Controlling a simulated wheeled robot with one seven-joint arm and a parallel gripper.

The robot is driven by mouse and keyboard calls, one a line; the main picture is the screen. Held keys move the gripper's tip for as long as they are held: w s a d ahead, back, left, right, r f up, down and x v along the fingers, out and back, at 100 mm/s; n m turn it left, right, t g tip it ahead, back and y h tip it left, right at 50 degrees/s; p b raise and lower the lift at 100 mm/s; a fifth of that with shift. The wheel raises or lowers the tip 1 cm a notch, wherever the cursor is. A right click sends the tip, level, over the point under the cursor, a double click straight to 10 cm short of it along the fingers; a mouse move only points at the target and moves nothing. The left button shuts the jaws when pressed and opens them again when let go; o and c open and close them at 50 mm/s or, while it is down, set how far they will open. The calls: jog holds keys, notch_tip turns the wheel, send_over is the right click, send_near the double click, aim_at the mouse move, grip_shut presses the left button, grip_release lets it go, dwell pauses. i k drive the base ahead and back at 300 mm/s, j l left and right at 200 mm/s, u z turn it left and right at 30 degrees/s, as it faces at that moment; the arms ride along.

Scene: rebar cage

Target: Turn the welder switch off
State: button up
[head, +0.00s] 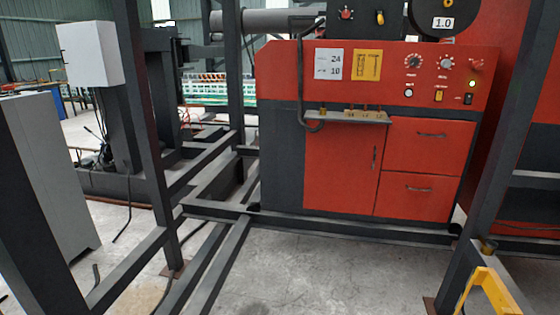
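The red welder cabinet (340,165) stands right of centre in the head view, with a control panel (350,90) across its upper front. At the panel's right are two round dials (412,61) (446,62) and a red knob (477,64). Below them are a round white button or lamp (408,93), an orange rocker switch (438,95), a yellow lamp (470,84) and a small black switch (468,99). The labels are too small to read, so I cannot tell which one is the welder switch or its position. My gripper is not in view.
Dark steel posts (140,80) (500,120) and low floor beams (205,260) frame the space before the cabinet. A yellow bracket-like part (487,283) is at the lower right. A grey cabinet (45,175) stands left. Concrete floor (320,275) is bare in front.

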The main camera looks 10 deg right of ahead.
aim_at(477, 65)
jog(key=i+l+z, duration=0.1)
jog(key=i, duration=1.8)
jog(key=i+u, duration=0.3)
jog(key=i, duration=0.15)
jog(key=i+u, duration=0.35)
jog(key=i+l+u, duration=0.3)
jog(key=i, duration=0.2)
jog(key=i+j+u, duration=0.2)
jog(key=i+u, duration=0.25)
jog(key=i, duration=0.15)
jog(key=i+u, duration=0.5)
jog(key=i+z, duration=0.15)
jog(key=z, duration=0.25)
jog(key=i+z, duration=0.1)
jog(key=z, duration=0.25)
jog(key=i+j+z, duration=0.15)
jog(key=z, duration=0.25)
jog(key=i+j+z, duration=0.1)
jog(key=z, duration=0.25)
